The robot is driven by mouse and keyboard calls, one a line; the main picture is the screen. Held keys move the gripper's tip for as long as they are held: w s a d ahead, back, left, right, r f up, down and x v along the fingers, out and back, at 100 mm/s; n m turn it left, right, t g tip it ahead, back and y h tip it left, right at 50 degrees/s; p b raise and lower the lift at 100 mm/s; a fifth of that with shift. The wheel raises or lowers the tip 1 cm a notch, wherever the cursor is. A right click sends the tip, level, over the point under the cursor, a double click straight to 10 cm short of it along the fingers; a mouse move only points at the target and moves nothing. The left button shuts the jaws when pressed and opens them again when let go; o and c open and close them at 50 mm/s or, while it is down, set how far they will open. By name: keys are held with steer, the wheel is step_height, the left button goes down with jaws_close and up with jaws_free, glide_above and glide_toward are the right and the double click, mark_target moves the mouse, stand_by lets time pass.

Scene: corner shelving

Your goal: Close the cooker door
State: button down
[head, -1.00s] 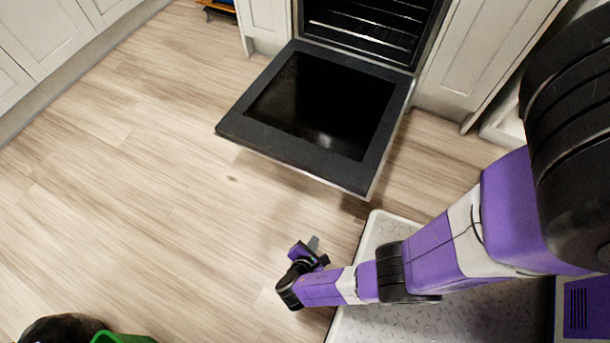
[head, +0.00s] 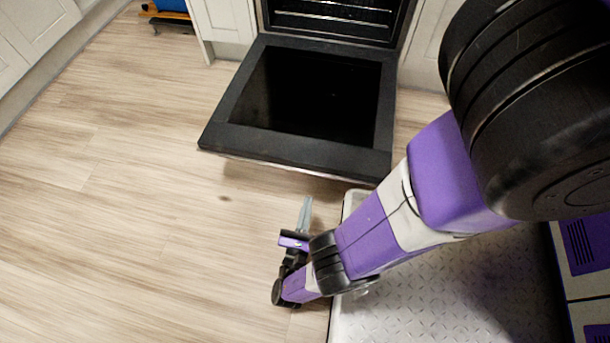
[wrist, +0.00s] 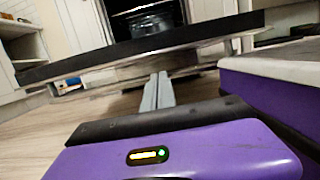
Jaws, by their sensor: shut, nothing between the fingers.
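The cooker door (head: 292,150) is wide open, folded down and roughly flat in front of the oven cavity (head: 335,18). It has a dark frame around a black glass pane. In the wrist view the door (wrist: 140,44) is seen nearly edge-on, crossing above the fingers, with the cavity (wrist: 145,18) behind it. My gripper (head: 305,204) is low, in front of the door's near edge and apart from it in the head view. In the wrist view its fingers (wrist: 158,88) are together, empty, and point towards the underside of the door.
My base platform lies at the lower right. Pale cabinets (head: 222,20) flank the cooker, with more at the upper left. An orange and blue item (head: 168,16) stands at the back left. The wooden floor (head: 120,200) left of the door is clear.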

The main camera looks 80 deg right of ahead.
steer(key=x, duration=1)
steer(key=shift+a+r, duration=0.1)
steer(key=shift+r, duration=0.05)
